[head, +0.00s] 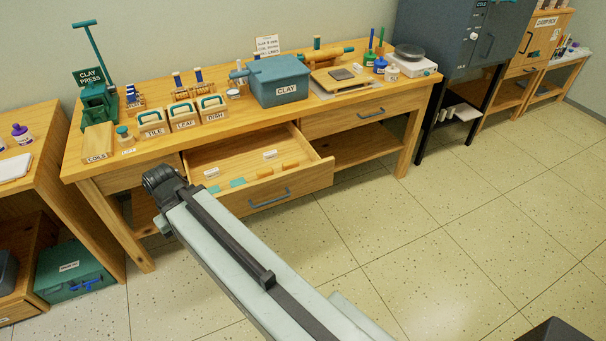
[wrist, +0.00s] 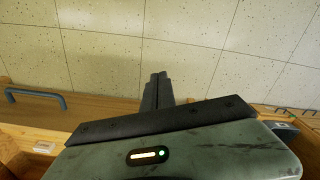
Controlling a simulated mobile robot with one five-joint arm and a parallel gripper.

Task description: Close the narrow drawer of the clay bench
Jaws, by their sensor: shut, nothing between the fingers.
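The clay bench (head: 215,110) is a wooden table along the wall. Its middle drawer (head: 300,186) is pulled out, with a grey handle on its front and small cards and coloured pieces inside. The left drawer front (head: 130,178) and right drawer front (head: 345,118) look closed. My arm hides the open drawer's left front corner. In the wrist view, my gripper (wrist: 158,77) is shut and empty, its tips showing against the floor. The open drawer's handle (wrist: 35,95) is left of the fingers. I cannot tell whether they touch the drawer. The head view hides the fingertips.
The bench top holds a clay press (head: 98,103), a teal clay box (head: 280,82) and several tools. A wooden shelf unit (head: 50,180) with a teal case (head: 75,272) stands left. A dark cabinet (head: 450,40) stands right. Floor in front is clear.

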